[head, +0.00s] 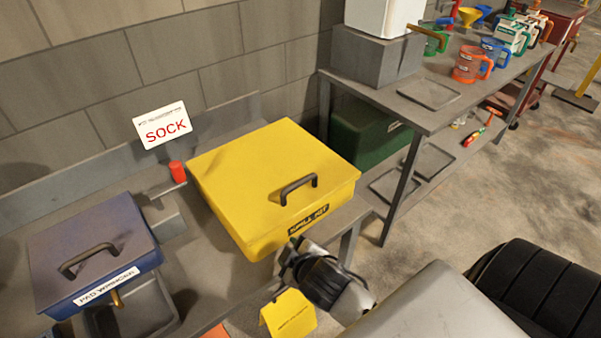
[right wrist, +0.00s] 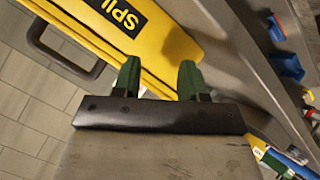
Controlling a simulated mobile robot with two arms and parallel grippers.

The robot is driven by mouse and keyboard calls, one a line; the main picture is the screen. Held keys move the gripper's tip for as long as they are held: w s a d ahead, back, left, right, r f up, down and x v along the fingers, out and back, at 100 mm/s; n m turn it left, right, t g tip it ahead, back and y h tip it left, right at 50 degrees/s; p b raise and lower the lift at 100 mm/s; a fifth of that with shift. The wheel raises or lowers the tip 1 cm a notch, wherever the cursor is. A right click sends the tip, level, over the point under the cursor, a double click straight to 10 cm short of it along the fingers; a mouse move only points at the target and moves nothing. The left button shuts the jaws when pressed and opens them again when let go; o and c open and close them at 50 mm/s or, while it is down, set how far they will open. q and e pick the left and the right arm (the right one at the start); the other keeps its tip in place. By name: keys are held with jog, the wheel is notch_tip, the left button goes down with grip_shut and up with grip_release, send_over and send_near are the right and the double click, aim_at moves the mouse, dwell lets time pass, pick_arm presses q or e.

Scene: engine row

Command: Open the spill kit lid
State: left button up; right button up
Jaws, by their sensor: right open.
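The yellow spill kit (head: 262,170) sits on the grey bench, its lid shut. A dark handle (head: 298,188) stands on the lid near the front edge, above a black SPILL KIT label (head: 308,220). My right gripper (head: 290,253) is at the kit's front, low and below the label; its fingertips are hard to make out there. In the right wrist view my right gripper (right wrist: 158,78) is open, its green fingers apart near the yellow front edge of the kit (right wrist: 165,45). I cannot tell whether they touch it. The handle (right wrist: 60,50) lies left of the fingers. My left gripper is not in view.
A blue box with a handle (head: 95,250) stands left of the kit. A SOCK sign (head: 163,125) and a red cylinder (head: 178,171) are behind. A shelf with mugs (head: 470,64) stands right. A yellow card (head: 289,314) is below my right gripper.

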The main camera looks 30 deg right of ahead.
jog(key=w+a+r+n+t+y, duration=0.35)
jog(key=r+n, duration=0.25)
jog(key=r, duration=0.3)
jog(key=w+a+r+n+t+y, duration=0.2)
jog(key=w+r+n+t, duration=0.35)
jog(key=r, duration=0.35)
jog(key=a+r+n+g+y, duration=0.3)
jog(key=a+r+n+y, duration=0.25)
jog(key=n+y, duration=0.65)
jog(key=n+g+h+p, duration=0.1)
jog(key=n+g+h, duration=1.45)
jog(key=n, duration=0.95)
send_near(300, 182)
jog(key=shift+m+t, duration=0.25)
jog(key=shift+t, duration=0.2)
jog(key=f+p, duration=0.1)
jog(key=f, duration=0.2)
jog(key=f+p, duration=0.1)
jog(key=f, duration=0.2)
jog(key=w+f+p, duration=0.1)
jog(key=f, duration=0.2)
jog(key=shift+a, duration=0.3)
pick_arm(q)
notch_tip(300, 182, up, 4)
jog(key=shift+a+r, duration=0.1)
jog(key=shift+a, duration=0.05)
